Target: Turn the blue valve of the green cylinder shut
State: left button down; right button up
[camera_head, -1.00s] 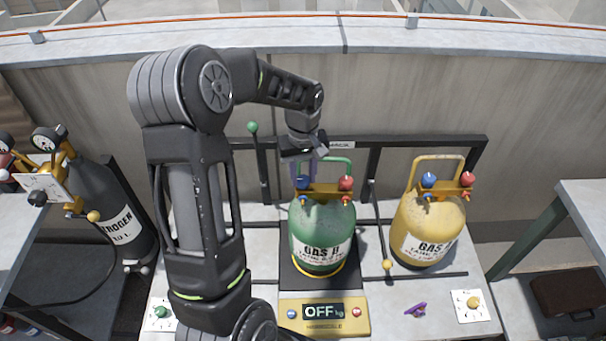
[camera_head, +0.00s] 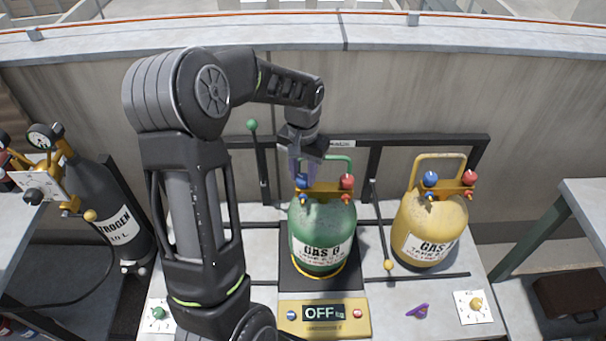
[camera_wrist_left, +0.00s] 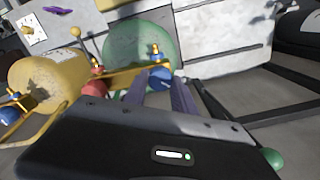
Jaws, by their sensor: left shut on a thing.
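The green cylinder (camera_head: 322,238) stands upright on a scale at the middle of the bench. Its blue valve (camera_head: 302,182) is at the left end of the brass bar on top, and a red valve (camera_head: 347,182) is at the right end. My left gripper (camera_head: 300,174) reaches down from above, shut on the blue valve. In the left wrist view the blue valve (camera_wrist_left: 160,77) sits between the purple fingertips (camera_wrist_left: 156,90); the fingers partly hide it in the head view. My right gripper is in neither view.
A yellow cylinder (camera_head: 428,228) with blue and red valves stands to the right. A dark nitrogen cylinder (camera_head: 112,222) stands at the left. A black rack (camera_head: 420,141) runs behind. The scale display (camera_head: 323,312) reads OFF. A purple object (camera_head: 417,311) lies at the front right.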

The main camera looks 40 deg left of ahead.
aim_at(303, 177)
pick_arm(q)
jog(key=m, duration=0.5)
jog(key=shift+m, duration=0.4)
jog(key=shift+r+m+b, duration=0.1)
jog(key=shift+m+b, duration=0.25)
jog(key=shift+m, duration=1.85)
jog(key=c, duration=1)
grip_release()
jog(key=shift+c, duration=0.2)
notch_tip(303, 177, up, 8)
jog(key=shift+f+b, duration=0.15)
jog(key=shift+b, duration=0.3)
